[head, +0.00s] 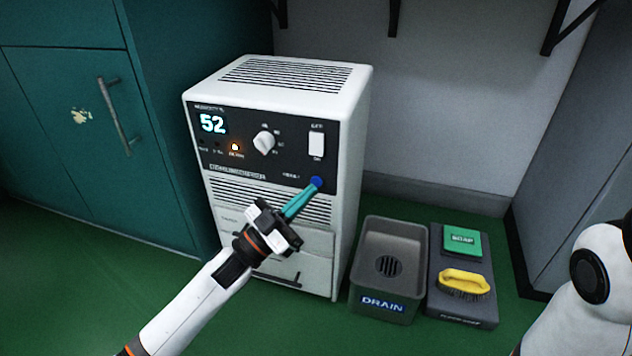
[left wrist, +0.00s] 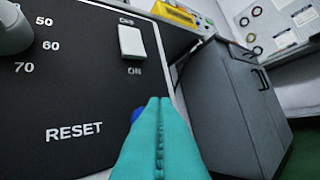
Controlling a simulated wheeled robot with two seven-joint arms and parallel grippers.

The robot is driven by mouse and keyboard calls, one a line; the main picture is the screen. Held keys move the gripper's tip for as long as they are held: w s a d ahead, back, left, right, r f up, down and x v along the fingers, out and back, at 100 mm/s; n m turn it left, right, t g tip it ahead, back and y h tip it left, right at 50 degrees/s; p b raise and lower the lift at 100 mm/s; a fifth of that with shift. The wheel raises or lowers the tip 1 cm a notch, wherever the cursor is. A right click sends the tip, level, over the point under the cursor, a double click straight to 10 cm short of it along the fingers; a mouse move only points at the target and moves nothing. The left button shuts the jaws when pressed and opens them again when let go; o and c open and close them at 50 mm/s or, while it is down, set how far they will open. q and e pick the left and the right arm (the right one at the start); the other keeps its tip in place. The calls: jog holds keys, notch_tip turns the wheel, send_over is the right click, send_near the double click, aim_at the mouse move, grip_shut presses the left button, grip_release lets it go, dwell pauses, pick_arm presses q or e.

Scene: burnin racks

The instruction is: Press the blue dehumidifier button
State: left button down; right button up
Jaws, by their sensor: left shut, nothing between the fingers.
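A white dehumidifier (head: 352,110) stands on the green floor, with a black control panel on its front. The blue button (head: 316,182) sits at the panel's lower right, below the white rocker switch (head: 317,144). In the left wrist view the blue button (left wrist: 137,114) is mostly hidden behind my fingers, near the word RESET. My left gripper (head: 311,190) is shut and empty, its teal fingertips right at the button. I cannot tell whether they touch it. My right arm shows at the right edge, but its gripper is out of view.
The panel has a white dial (head: 264,142), a display (head: 212,123) reading 52 and a lit orange lamp (head: 235,147). A grey drain bin (head: 359,290) and a tray (head: 447,310) with soap and a yellow brush stand to the right. A teal cabinet (head: 60,150) is at left.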

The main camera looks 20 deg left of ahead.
pick_arm(q)
jog(key=shift+w, duration=0.1)
dwell(0.7)
jog(key=shift+w, duration=0.3)
jog(key=shift+w, duration=0.45)
dwell(0.6)
jog(key=shift+s+p, duration=0.15)
jog(key=shift+p, duration=0.25)
jog(key=shift+s+p, duration=0.45)
jog(key=shift+s, duration=0.25)
